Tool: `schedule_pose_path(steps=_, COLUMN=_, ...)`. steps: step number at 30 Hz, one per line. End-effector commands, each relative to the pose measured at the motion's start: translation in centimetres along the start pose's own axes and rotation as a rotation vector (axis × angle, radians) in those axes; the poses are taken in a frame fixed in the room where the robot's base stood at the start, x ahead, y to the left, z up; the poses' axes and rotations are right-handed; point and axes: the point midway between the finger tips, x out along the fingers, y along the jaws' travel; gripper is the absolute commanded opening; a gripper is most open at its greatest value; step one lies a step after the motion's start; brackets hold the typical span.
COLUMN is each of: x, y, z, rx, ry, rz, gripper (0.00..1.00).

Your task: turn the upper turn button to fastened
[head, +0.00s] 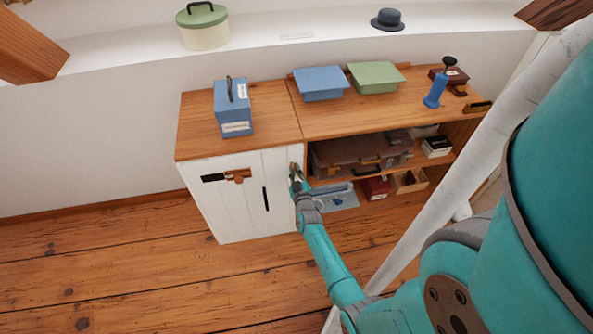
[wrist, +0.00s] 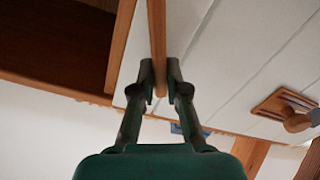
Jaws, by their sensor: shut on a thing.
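The upper turn button (wrist: 157,40) is a narrow wooden bar, seen upright in the wrist view near the door's edge beside the open shelves. My gripper (wrist: 160,82) is shut on its end, one finger on each side. In the head view my gripper (head: 296,180) is at the upper right edge of the white plank door (head: 235,215), and only a little brown of the button shows above the fingers. The door lies flat in the cabinet front. The button's pivot is not clear in either view. I cannot make out a lower turn button.
A wooden latch (head: 238,175) and a dark upright handle (head: 266,199) are on the door. Right of it, open shelves hold a brown suitcase (head: 350,160) and boxes. A blue box (head: 233,108) stands on the cabinet top. The floor (head: 130,260) in front is clear.

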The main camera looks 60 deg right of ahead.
Motion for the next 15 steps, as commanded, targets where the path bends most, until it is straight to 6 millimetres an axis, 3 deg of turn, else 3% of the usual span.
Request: schedule_pose_path(steps=15, x=0.0, y=-1.2, z=0.3, rx=-0.492, ry=0.0, rz=-0.001, gripper=0.0)
